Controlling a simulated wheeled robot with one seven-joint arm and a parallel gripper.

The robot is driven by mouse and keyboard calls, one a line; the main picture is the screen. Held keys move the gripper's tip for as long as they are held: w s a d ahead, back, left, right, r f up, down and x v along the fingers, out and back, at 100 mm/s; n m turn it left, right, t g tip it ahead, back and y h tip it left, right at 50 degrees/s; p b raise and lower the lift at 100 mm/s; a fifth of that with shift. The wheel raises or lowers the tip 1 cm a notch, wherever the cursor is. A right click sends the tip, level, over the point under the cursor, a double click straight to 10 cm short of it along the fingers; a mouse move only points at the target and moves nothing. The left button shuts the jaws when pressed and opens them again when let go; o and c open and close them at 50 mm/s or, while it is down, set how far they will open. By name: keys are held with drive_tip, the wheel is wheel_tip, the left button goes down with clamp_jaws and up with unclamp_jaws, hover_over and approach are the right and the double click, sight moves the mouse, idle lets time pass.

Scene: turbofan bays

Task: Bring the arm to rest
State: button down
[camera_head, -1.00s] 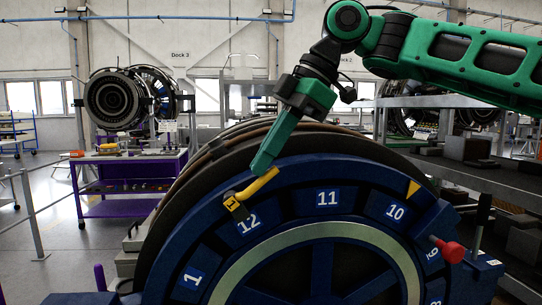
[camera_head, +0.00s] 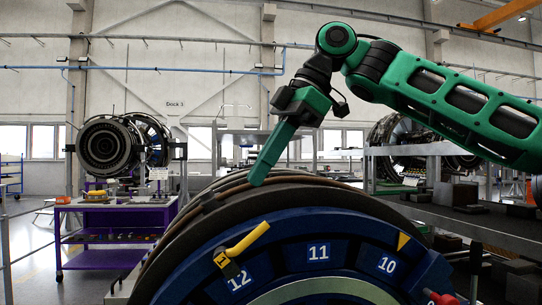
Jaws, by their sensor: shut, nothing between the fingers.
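My gripper (camera_head: 262,178) is green and points down and to the left. Its fingers are shut together with nothing between them. In the picture its tip lies over the upper rim of the large blue numbered wheel (camera_head: 300,224), above and behind the yellow handle (camera_head: 247,240). I cannot tell how far the tip is from the rim. The yellow handle with its dark tagged end sits on the wheel by the number 12, apart from the gripper. My green arm reaches in from the right side, bent at the elbow above the wheel.
A purple-framed workbench (camera_head: 120,232) stands at the left, with a turbofan engine (camera_head: 105,146) behind it. A grey shelf (camera_head: 480,228) with dark blocks runs along the right, beneath my arm. A red knob (camera_head: 440,298) shows at the lower right. Open floor lies at the far left.

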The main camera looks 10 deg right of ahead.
drive_tip(key=s+d+f+m+t+h, duration=0.1)
drive_tip(key=s+d+f+m+h, duration=0.2)
drive_tip(key=d+f+m, duration=1.5)
drive_tip(key=s+d+f+m+h, duration=0.1)
drive_tip(key=s+d+f+m, duration=0.2)
drive_tip(key=s+d+f, duration=0.2)
drive_tip(key=s+d+f+m+g+h, duration=0.1)
drive_tip(key=s+d+f, duration=0.4)
drive_tip(key=f, duration=0.7)
drive_tip(key=s+d+f+m+h, duration=0.1)
drive_tip(key=s+d+f+m, duration=0.3)
drive_tip(key=s+f, duration=0.3)
drive_tip(key=shift+d+f+m+g, duration=0.3)
drive_tip(key=shift+d+f+g, duration=0.1)
drive_tip(key=shift+d+f, duration=0.25)
drive_tip(key=shift+w+f, duration=0.2)
drive_tip(key=shift+w, duration=0.35)
